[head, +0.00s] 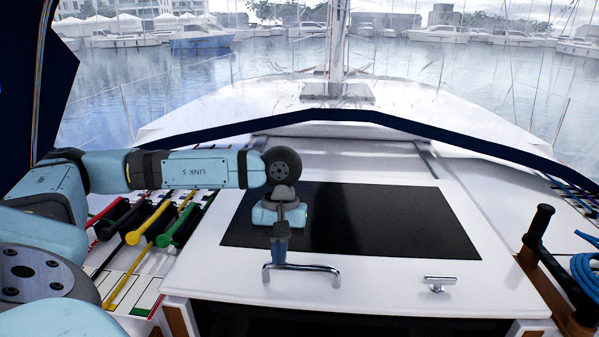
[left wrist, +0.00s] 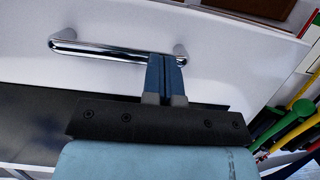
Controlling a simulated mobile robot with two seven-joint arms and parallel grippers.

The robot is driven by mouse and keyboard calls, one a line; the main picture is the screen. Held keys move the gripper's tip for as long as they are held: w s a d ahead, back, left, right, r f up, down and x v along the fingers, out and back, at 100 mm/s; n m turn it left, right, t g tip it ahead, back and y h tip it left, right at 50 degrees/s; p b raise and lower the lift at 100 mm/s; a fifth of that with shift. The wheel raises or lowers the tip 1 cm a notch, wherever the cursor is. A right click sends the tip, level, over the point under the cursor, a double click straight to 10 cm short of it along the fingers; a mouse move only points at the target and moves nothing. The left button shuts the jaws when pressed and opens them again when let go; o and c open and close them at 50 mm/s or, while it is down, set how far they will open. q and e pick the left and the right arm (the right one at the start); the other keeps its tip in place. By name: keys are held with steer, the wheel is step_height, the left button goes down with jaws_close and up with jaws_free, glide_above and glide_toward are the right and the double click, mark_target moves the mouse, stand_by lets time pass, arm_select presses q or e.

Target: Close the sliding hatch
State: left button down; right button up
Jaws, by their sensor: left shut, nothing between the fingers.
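The sliding hatch (head: 200,265) is a white panel with a dark glossy window (head: 400,215) set in it. A chrome bar handle (head: 318,268) is fixed near its front edge; the handle also shows in the left wrist view (left wrist: 95,50). A dark opening (head: 350,326) shows below the front edge. My left gripper (head: 278,262) points down at the left part of the handle, its blue fingers together with nothing between them. In the left wrist view the fingertips (left wrist: 165,58) are right at the bar; I cannot tell whether they touch it. My right gripper is not in view.
A small chrome latch (head: 439,283) sits right of the handle. A black winch handle (head: 538,228) and blue rope (head: 588,268) are at the right. Coloured rope clutches (head: 150,223) lie left of the hatch, below my left arm. A dark-blue edged clear screen stands beyond.

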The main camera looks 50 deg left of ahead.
arm_select(q)
steer(key=shift+s+d+f, duration=0.15)
steer(key=shift+s+d, duration=0.3)
steer(key=shift+s, duration=0.1)
steer(key=shift+s+d+f, duration=0.15)
steer(key=shift+s+d, duration=0.25)
steer(key=shift+s, duration=0.1)
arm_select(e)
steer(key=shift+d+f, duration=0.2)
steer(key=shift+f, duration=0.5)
arm_select(q)
steer(key=shift+b, duration=0.3)
